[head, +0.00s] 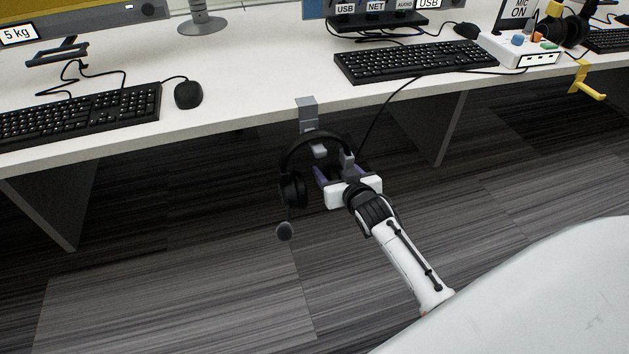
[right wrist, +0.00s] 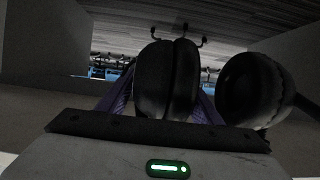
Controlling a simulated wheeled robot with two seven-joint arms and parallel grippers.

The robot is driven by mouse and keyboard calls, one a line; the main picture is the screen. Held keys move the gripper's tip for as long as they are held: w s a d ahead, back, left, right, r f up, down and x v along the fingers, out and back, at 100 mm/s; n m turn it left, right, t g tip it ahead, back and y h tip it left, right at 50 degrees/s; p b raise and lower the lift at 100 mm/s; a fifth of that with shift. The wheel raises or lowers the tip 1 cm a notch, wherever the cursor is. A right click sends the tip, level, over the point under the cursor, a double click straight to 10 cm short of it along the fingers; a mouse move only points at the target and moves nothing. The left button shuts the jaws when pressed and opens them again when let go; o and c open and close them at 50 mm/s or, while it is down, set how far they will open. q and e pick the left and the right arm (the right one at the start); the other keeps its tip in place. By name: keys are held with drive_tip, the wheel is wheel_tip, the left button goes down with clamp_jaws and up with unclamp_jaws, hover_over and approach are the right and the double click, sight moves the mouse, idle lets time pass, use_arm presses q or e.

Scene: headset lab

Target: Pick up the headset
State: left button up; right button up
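The black headset (head: 291,188) hangs by its band from a grey hook (head: 308,116) clamped to the front edge of the desk. Its left ear cup and the microphone boom with a round foam tip (head: 284,231) hang below desk height. My right gripper (head: 335,172) is at the other ear cup, which it mostly hides. In the right wrist view that ear cup (right wrist: 167,80) stands between the two purple fingers, which look open around it; contact is hard to judge. The headset's other ear cup (right wrist: 255,90) shows at the right there. My left gripper is not in view.
The white desk (head: 255,90) runs across the view, with keyboards (head: 415,60), a mouse (head: 188,95) and a white box (head: 520,50) on it. A black cable runs down from the desk near my right gripper. A yellow hook (head: 588,82) is at the right edge. The floor in front is clear.

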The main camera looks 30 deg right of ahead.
drive_tip(key=c, duration=0.7)
drive_tip(key=shift+c, duration=1.1)
drive_tip(key=shift+r, duration=0.15)
